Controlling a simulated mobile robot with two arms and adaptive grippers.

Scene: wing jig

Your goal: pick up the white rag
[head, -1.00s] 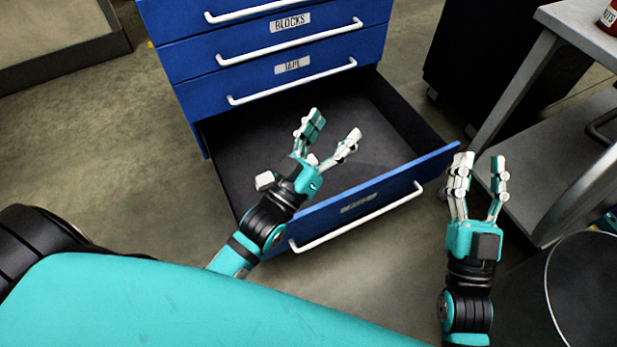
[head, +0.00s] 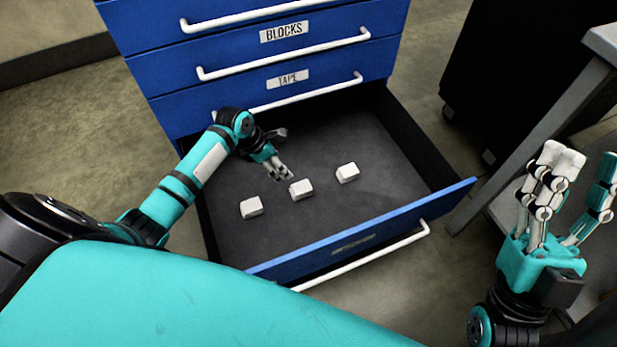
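Three small white folded pieces that look like rags lie apart on the floor of the open bottom drawer: a left one (head: 251,207), a middle one (head: 301,189) and a right one (head: 347,172). My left gripper (head: 284,174) reaches down into the drawer, its fingertips right by the upper left of the middle piece. I cannot tell whether they touch it or how far apart the fingers are. My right gripper (head: 578,172) is open and empty, held outside the drawer at the right.
The blue drawer front (head: 370,235) with its white handle (head: 365,258) bounds the near side of the drawer. Closed drawers labelled BLOCKS and TAPE (head: 287,80) stand above its back. A grey metal cart (head: 535,140) is at the right, close to my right gripper.

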